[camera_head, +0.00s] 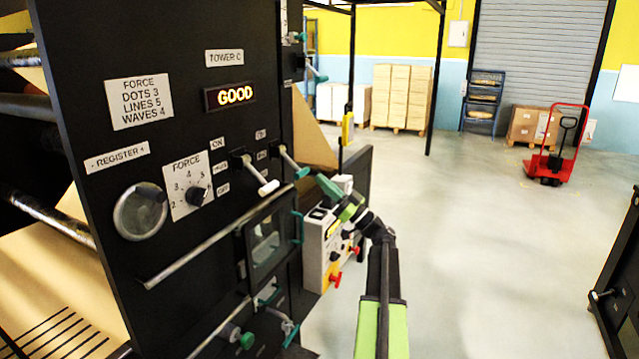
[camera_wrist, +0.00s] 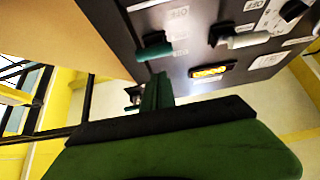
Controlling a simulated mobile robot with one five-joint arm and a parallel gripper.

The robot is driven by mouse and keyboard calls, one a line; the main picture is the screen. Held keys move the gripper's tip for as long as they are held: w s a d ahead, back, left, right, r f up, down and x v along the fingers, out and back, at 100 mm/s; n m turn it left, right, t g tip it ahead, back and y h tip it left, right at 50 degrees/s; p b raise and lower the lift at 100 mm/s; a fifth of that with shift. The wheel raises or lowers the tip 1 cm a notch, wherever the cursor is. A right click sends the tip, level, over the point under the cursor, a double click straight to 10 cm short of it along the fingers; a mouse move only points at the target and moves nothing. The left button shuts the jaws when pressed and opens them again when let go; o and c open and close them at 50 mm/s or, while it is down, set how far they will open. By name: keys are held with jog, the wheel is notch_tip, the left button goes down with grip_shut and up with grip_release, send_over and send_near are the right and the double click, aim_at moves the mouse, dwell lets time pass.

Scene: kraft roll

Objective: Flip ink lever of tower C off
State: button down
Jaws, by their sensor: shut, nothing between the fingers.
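Tower C's black panel (camera_head: 180,60) fills the left of the head view. It carries a white-tipped lever (camera_head: 268,187) and, to its right, a green-tipped lever (camera_head: 301,172), each beside small labels. The words naming the levers are too small to read, so I cannot tell which is the ink lever. Both handles stick out and slant down. My gripper (camera_head: 326,186) is shut and empty, close to the right of the green tip; I cannot tell if they touch. In the wrist view the green lever (camera_wrist: 154,50) and white lever (camera_wrist: 245,41) lie beyond my gripper (camera_wrist: 157,92).
An amber GOOD display (camera_head: 230,95), a force dial (camera_head: 196,195) and a round register knob (camera_head: 141,211) are on the panel. A metal bar (camera_head: 215,240) runs below. A control box (camera_head: 322,248) with knobs stands under my gripper. Open floor (camera_head: 470,230) lies to the right.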

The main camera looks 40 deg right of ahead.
notch_tip(320, 180, down, 6)
jog(key=s+b, duration=0.1)
jog(key=b, duration=0.3)
jog(key=shift+s+d+b, duration=0.3)
jog(key=shift+s+b, duration=0.05)
